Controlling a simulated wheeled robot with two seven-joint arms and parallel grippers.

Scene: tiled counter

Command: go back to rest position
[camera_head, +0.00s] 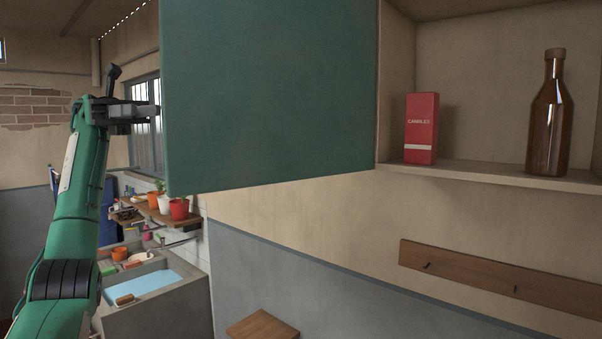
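My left arm comes up from the lower left, green with black joints. My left gripper (140,112) is at its top end, raised in front of the window and left of the green cabinet door (270,95). A gap of wall or window seems to lie between the fingers' end and the door, but the depth is hard to judge. The fingers are small and dark, so I cannot tell whether they are open or shut. I see nothing clearly held. My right gripper is out of view.
The door stands open beside a shelf (480,172) with a red candles box (421,128) and a brown bottle (549,115). Below are a hook rail (500,280) and a wooden surface (262,327). Potted plants (179,209) and a sink (160,300) are at the left.

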